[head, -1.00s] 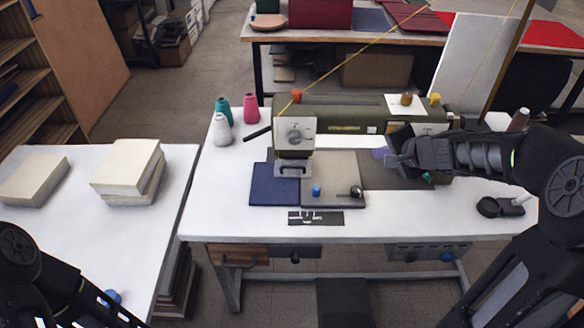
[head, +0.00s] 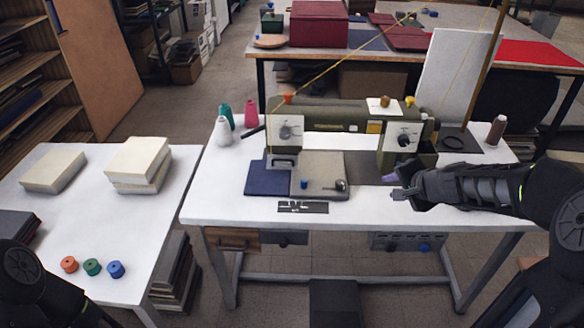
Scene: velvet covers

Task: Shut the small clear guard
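The olive sewing machine (head: 330,115) stands on the white table. Its needle head (head: 286,130), with a pale faceplate, is at the left end, above a dark blue piece (head: 268,178) and a grey-beige piece (head: 322,172). I cannot make out the clear guard for certain at this size. A small purple thing (head: 390,177) shows beside the machine's right pillar (head: 401,138). My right gripper (head: 397,193) is in front of that pillar, over the table, with its tips pointing left; nothing shows held. My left gripper is out of view.
Thread cones (head: 224,124) stand left of the machine, and a brown cone (head: 496,130) stands at right. A blue knob (head: 304,183) and a small dark part lie on the beige piece. The left table (head: 150,225) holds pale stacks (head: 138,162) and coloured spools (head: 92,267).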

